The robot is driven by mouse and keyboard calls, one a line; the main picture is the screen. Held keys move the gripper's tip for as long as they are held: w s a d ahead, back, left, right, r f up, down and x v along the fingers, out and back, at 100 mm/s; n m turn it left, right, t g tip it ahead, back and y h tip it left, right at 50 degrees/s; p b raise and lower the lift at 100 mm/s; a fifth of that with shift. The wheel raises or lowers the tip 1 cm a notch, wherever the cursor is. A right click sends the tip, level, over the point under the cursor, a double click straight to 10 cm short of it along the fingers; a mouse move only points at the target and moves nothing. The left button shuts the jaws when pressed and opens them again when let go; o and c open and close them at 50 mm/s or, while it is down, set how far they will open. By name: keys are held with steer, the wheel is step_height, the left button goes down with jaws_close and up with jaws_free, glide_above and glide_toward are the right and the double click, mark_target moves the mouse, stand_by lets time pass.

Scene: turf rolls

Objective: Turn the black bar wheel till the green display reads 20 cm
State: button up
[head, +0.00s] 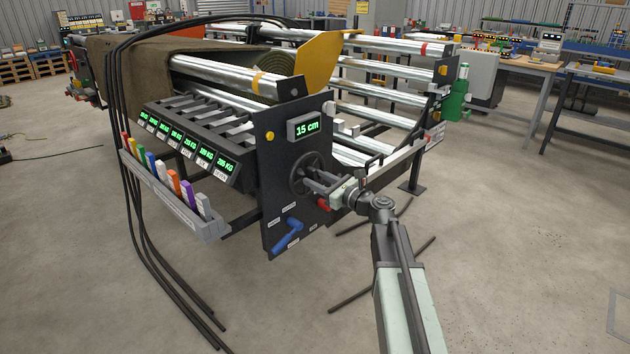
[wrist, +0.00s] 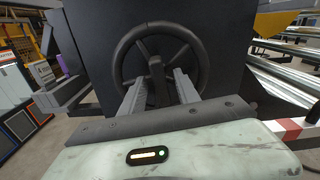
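The black bar wheel (head: 294,178) is on the dark end plate of the machine, below the green display (head: 307,127), which reads 15 cm. In the wrist view the wheel's round rim (wrist: 160,28) and spokes fill the upper middle, and a black bar (wrist: 157,80) stands out at its centre. My gripper (head: 317,182) is in front of the wheel. In the wrist view my gripper (wrist: 161,80) has one finger on each side of the bar, with gaps showing between bar and fingers. The fingers look open and not closed on it.
A blue handle (head: 289,235) and a red part (head: 323,204) are low on the end plate. A rack of coloured items (head: 170,185) and several weight displays (head: 185,145) are to the left.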

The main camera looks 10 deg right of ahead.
jaws_close()
stand_by(1.4)
